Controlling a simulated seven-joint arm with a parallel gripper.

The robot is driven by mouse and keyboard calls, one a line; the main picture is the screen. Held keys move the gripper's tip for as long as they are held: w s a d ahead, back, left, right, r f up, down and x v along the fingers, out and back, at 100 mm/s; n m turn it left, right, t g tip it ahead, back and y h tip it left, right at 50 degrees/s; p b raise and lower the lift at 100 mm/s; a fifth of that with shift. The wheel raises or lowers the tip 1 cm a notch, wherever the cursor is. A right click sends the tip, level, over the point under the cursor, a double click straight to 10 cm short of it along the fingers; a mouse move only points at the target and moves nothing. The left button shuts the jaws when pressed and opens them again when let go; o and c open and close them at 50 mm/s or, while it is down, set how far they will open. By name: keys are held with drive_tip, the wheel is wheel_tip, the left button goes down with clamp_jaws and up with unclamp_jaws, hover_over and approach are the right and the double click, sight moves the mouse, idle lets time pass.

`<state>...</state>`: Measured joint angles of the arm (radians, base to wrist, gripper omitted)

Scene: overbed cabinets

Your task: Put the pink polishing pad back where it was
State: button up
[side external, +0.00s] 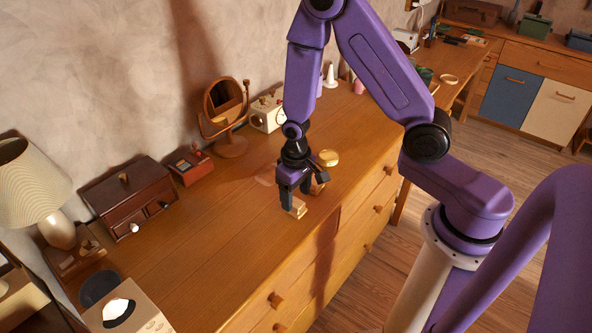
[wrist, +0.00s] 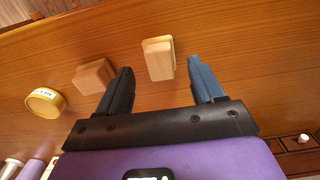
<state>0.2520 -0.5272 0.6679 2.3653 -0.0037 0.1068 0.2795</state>
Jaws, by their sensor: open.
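My gripper (side external: 293,193) is open and points down just above the dresser top. In the wrist view its fingers (wrist: 160,68) are spread with nothing clamped. A light wooden block (wrist: 158,58) lies between and just beyond the fingertips; it also shows below the gripper in the side view (side external: 297,209). A second wooden block (wrist: 95,76) lies beside the left finger. No clearly pink pad shows in the wrist view.
A round yellow tin (side external: 329,158) stands near the blocks. A mirror (side external: 226,115), a small red box (side external: 190,167), a dark drawer box (side external: 128,196) and a lamp (side external: 40,185) line the wall.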

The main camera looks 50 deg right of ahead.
sight(295, 202)
wheel_tip(295, 202, up, 8)
drive_tip(key=s+a+r+n, duration=0.1)
drive_tip(key=s+r+n, duration=0.5)
drive_tip(key=s, duration=0.4)
drive_tip(key=s+r+n, duration=0.6)
drive_tip(key=s, duration=0.5)
drive_tip(key=shift+s+a+n, duration=0.2)
drive_tip(key=shift+a+n, duration=0.1)
drive_tip(key=shift+a, duration=0.05)
